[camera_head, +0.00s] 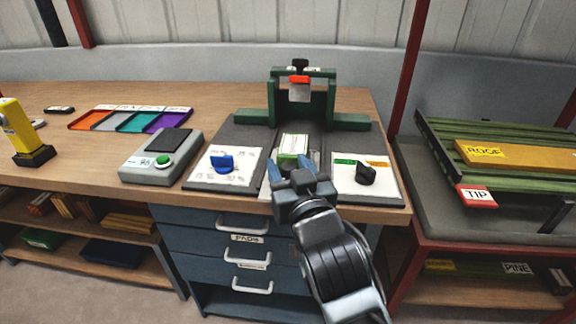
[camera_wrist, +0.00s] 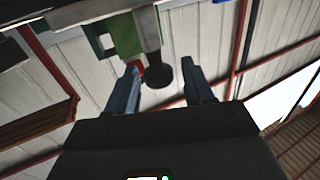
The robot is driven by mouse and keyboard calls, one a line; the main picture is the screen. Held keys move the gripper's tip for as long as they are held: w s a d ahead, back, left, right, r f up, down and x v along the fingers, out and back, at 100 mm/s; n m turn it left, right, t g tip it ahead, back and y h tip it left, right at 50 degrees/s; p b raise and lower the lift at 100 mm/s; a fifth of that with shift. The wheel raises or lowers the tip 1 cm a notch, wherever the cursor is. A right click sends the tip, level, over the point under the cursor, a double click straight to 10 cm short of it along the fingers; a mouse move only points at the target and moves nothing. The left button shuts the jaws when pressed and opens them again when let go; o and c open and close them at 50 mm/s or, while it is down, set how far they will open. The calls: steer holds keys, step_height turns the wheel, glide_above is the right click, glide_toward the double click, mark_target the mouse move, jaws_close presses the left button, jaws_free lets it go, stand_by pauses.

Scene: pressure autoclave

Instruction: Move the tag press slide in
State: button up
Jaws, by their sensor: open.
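The tag press has a green frame (camera_head: 328,95) standing at the back of a dark base on the bench. A slide with a white and green block (camera_head: 294,146) on it sits in front of the frame, at the middle of the base. My gripper (camera_head: 289,165) is open just in front of the slide, its blue fingers apart and the jaws empty. It hides the slide's front end, so I cannot tell whether they touch. In the wrist view, a black knob (camera_wrist: 159,77) and part of the green frame (camera_wrist: 125,35) show beyond the open fingers.
A grey device with a green button (camera_head: 162,160) is further left. Coloured trays (camera_head: 130,120) lie behind it. Drawers (camera_head: 245,255) are below.

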steer(key=shift+w+a, duration=0.1)
steer(key=shift+w, duration=0.2)
steer(key=shift+c, duration=0.5)
steer(key=shift+r, duration=0.1)
jaws_close()
